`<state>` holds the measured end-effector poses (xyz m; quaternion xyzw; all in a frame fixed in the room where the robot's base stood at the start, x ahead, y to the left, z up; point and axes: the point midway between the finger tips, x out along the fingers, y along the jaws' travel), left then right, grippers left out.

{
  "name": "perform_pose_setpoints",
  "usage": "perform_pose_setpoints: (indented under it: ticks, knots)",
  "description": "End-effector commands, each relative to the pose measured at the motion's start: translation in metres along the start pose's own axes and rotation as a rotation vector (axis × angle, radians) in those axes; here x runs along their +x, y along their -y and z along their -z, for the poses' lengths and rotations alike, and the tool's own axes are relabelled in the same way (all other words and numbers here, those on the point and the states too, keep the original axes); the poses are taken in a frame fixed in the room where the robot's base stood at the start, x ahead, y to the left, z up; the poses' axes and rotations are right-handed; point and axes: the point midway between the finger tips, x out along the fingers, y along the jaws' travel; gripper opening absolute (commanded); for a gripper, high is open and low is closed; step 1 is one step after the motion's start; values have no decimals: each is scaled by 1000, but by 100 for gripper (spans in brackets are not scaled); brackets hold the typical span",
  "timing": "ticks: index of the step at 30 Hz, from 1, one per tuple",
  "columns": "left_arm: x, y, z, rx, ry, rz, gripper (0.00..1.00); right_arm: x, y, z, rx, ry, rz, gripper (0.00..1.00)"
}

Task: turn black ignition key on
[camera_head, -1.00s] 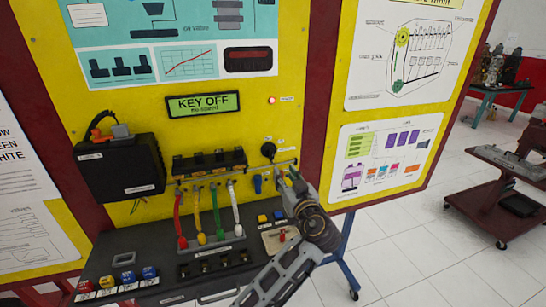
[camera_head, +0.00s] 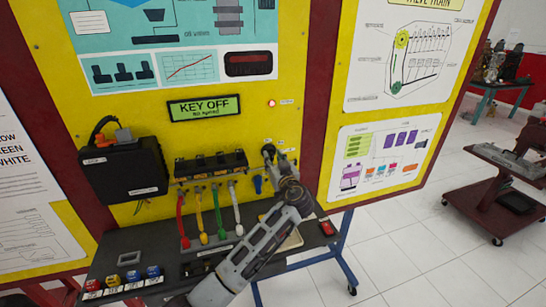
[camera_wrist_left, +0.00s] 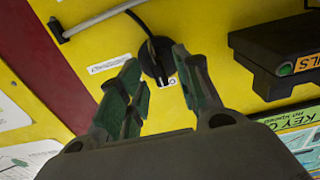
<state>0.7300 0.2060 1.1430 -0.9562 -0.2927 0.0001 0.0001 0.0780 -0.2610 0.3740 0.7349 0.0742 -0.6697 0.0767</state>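The black ignition key (camera_head: 267,150) is on the yellow panel, right of the coil row in the head view. In the left wrist view its round black switch (camera_wrist_left: 155,62) with a raised grip lies between my fingertips. My left gripper (camera_head: 281,158) is at the key, partly covering its right side in the head view. In the left wrist view the left gripper (camera_wrist_left: 157,68) is open, one green-padded finger on each side of the key. I cannot tell whether a finger touches it. The display (camera_head: 204,107) reads KEY OFF. My right gripper is not in view.
A red lamp (camera_head: 271,103) glows beside the display. A black box (camera_head: 122,170) and a black coil unit (camera_head: 211,165) with coloured leads are left of the key. A blue connector (camera_head: 257,184) hangs below it. The dark shelf (camera_head: 125,243) carries coloured buttons.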

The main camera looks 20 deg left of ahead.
Motion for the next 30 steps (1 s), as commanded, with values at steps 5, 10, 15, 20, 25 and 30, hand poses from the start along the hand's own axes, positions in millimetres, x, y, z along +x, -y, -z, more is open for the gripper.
perform_pose_setpoints:
  ticks: [5,10,15,20,25,30]
  knots:
    - [9,0,0,0,0,0,34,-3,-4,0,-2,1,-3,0]
    - [11,0,0,0,1,0,34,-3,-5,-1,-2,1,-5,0]
    - [10,0,0,0,1,0,34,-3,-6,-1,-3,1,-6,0]
    - [10,0,0,0,1,0,13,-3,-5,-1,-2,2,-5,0]
    - [10,0,0,0,1,0,0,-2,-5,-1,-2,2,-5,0]
    - [10,0,0,2,1,0,0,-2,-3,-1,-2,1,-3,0]
